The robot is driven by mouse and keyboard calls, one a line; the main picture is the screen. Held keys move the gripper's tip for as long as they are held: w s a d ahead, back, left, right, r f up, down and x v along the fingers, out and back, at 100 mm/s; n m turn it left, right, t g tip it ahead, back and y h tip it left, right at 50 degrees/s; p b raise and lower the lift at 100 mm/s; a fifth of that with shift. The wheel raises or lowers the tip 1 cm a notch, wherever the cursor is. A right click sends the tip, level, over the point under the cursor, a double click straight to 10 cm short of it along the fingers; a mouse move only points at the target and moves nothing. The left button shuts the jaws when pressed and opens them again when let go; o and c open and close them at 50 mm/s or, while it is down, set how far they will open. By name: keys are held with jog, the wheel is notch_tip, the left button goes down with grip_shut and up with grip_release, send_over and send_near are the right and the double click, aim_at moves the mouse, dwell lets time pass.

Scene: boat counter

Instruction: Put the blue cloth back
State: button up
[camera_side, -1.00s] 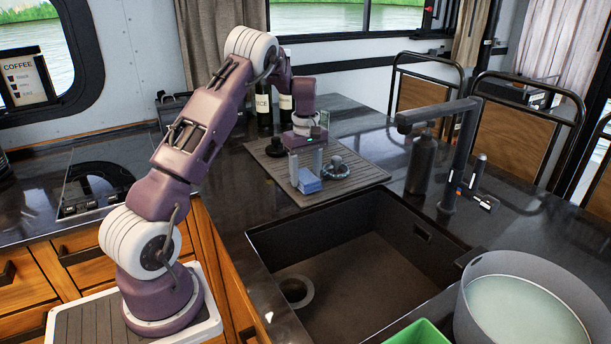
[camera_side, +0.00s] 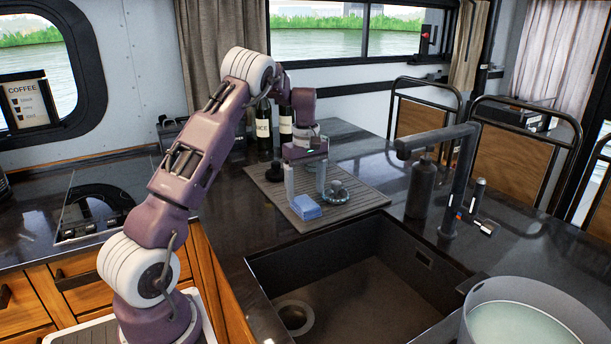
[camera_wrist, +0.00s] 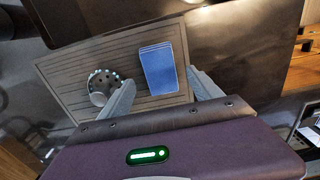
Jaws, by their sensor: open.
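The blue cloth (camera_side: 306,208) is a small folded block. It lies flat on the grey slatted mat (camera_side: 365,196), near its front edge by the sink. In the wrist view the cloth (camera_wrist: 158,68) lies near the mat's edge, beyond and between my fingertips. My gripper (camera_side: 306,194) points down over the mat with its two fingers apart. Its fingers also show in the wrist view (camera_wrist: 160,82), with nothing gripped between them. I cannot tell the exact height of the fingertips above the mat.
The sink (camera_side: 350,290) opens in front, with a tap (camera_side: 455,180) and dark bottle (camera_side: 420,188) right. Wine bottles (camera_side: 264,128) stand behind.

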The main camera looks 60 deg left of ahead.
aim_at(307, 204)
notch_tip(307, 204, up, 8)
jog(key=r, duration=0.1)
jog(key=s+d+r+m+t, duration=0.1)
jog(key=s+d+r+m, duration=0.2)
jog(key=d+r, duration=0.3)
jog(key=s+d+r+m+t, duration=0.1)
jog(key=s+d+r+m, duration=0.15)
jog(key=d, duration=0.55)
jog(key=s+d+f+m+t, duration=0.1)
jog(key=s+d+m, duration=0.5)
jog(key=s+d, duration=0.2)
jog(key=s+d+f+m+t, duration=0.1)
jog(key=s+d+m+t, duration=0.1)
jog(key=s+d+m, duration=0.4)
jog(key=s+d, duration=0.3)
jog(key=s, duration=0.4)
jog(key=shift+f+t, duration=0.3)
jog(key=shift+a+m, duration=0.1)
jog(key=shift+m, duration=0.15)
